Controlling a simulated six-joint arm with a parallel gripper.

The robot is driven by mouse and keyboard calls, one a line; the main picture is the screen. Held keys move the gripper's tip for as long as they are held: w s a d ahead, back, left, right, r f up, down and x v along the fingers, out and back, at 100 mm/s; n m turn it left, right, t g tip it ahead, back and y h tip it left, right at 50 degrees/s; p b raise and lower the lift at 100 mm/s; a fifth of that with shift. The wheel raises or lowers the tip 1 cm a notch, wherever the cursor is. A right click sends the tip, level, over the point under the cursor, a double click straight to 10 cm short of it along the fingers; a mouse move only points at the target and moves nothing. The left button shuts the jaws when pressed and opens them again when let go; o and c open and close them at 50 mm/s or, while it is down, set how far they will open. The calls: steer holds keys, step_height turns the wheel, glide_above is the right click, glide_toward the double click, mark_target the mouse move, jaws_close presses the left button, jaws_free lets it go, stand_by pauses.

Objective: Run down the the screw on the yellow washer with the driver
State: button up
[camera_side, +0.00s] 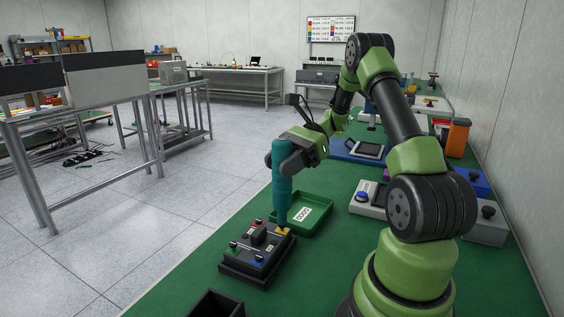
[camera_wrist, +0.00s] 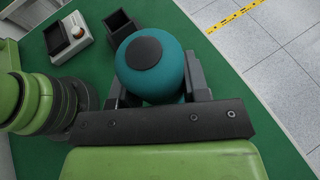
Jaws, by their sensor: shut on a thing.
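My gripper (camera_side: 290,152) is shut on a teal driver (camera_side: 281,190), held upright with its tip down at the far right corner of a dark fixture block (camera_side: 245,268). A yellow washer (camera_side: 284,231) shows at that corner, right under the driver tip. The screw there is hidden by the tip, and I cannot tell whether they touch. Red, green and blue washers sit at the block's other corners. In the wrist view the driver's round top (camera_wrist: 150,65) fills the space between my gripper's fingers (camera_wrist: 157,80) and hides the block.
A green tray (camera_side: 325,222) with a white label lies just behind the block. A black open bin (camera_side: 217,305) stands at the front edge. A grey box with a blue button (camera_side: 368,198) is to the right. Green mat is clear between them.

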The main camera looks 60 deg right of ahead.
steer(key=shift+f, duration=0.65)
stand_by(1.9)
